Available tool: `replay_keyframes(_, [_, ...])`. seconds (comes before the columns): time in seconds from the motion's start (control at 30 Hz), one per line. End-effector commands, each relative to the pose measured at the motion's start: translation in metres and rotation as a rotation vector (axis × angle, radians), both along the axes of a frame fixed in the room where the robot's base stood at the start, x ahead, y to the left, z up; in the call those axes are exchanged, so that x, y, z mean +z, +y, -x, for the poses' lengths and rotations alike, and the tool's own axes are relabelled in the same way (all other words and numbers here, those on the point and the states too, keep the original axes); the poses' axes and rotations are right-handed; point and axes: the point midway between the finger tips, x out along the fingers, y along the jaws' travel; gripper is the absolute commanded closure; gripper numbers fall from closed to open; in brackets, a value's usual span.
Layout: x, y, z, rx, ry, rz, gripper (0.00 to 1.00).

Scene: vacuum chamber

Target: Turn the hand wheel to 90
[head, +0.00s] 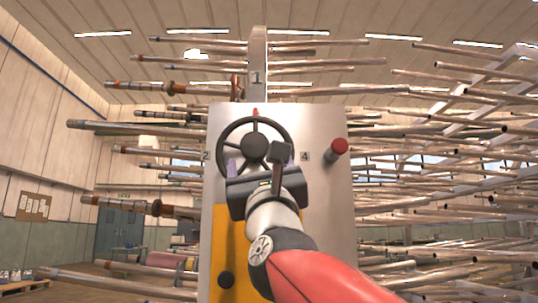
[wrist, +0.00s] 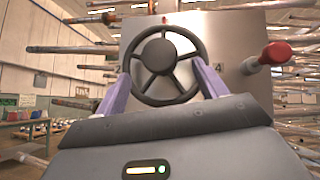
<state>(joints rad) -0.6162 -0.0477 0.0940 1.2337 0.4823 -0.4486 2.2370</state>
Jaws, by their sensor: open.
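The wheel fills the upper middle of the wrist view (wrist: 162,35). My gripper (wrist: 160,78) is open, its two purple fingers on either side of the wheel's lower part. I cannot tell whether the fingers touch the rim. In the head view my gripper (head: 246,164) covers the wheel's lower edge.
A red-knobbed handle (head: 336,147) sticks out of the panel right of the wheel. A yellow plate (head: 232,240) with a dark knob (head: 226,280) is below. Many metal rods (head: 440,132) project around the panel on both sides.

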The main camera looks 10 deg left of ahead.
Motion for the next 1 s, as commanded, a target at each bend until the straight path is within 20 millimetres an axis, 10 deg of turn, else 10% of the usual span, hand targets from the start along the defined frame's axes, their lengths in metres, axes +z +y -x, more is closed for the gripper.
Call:
replay_keyframes(0.3, [0.039, 0.015, -0.034, -0.004, 0.000, 0.005, 0.28])
replay_keyframes(0.77, [0.046, 0.020, -0.044, -0.004, 0.000, 0.008, 0.28])
replay_keyframes(1.0, [0.046, 0.020, -0.044, -0.005, 0.000, 0.008, 0.58])
